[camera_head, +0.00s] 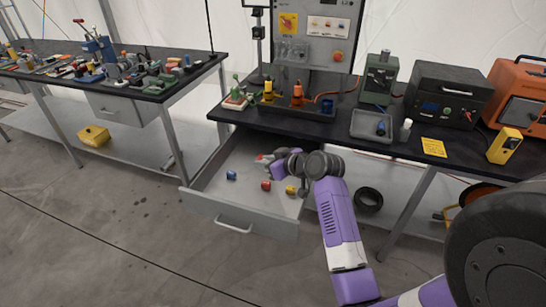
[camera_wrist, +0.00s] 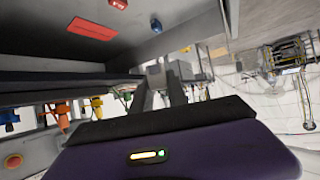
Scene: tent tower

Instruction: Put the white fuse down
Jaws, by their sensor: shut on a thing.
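My gripper (camera_head: 268,159) is over the open drawer (camera_head: 234,226), near its back. In the wrist view my gripper (camera_wrist: 164,84) has its two fingers close together, shut on a small pale thing at the tips, seemingly the white fuse (camera_wrist: 157,70). It is mostly hidden by the fingers. In the head view my arm hides it, and I cannot tell whether it touches the drawer floor. A blue fuse (camera_head: 231,175), a red fuse (camera_head: 266,185) and a yellow fuse (camera_head: 291,190) lie apart in the drawer.
The dark bench top (camera_head: 340,132) overhangs the drawer's back. On it stand a grey tray (camera_head: 372,126), a small white cylinder (camera_head: 405,130) and a yellow meter (camera_head: 504,146). The drawer floor is clear left of the fuses. Another cluttered bench (camera_head: 140,85) is at left.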

